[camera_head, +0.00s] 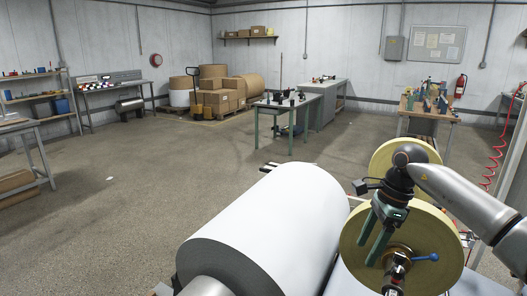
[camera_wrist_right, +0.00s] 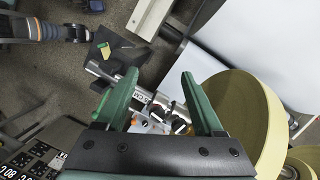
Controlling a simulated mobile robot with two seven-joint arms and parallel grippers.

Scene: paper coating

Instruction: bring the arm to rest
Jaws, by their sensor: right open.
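My right arm comes in from the right in the head view. Its green-fingered gripper (camera_head: 369,250) hangs pointing down in front of the yellow tape roll (camera_head: 420,238). In the right wrist view the same gripper (camera_wrist_right: 159,76) has its two fingers spread wide, with nothing held between them. Beyond the fingers is a metal fitting with black knobs (camera_wrist_right: 165,115); whether it is touched cannot be told. My left gripper does not show in the head view.
A large white paper roll (camera_head: 265,225) lies left of the gripper. A second yellow roll (camera_head: 395,158) stands behind the arm. A blue-handled lever (camera_head: 427,257) is close below the gripper. Open floor (camera_head: 120,215) lies to the left; a green-legged table (camera_head: 290,115) stands farther back.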

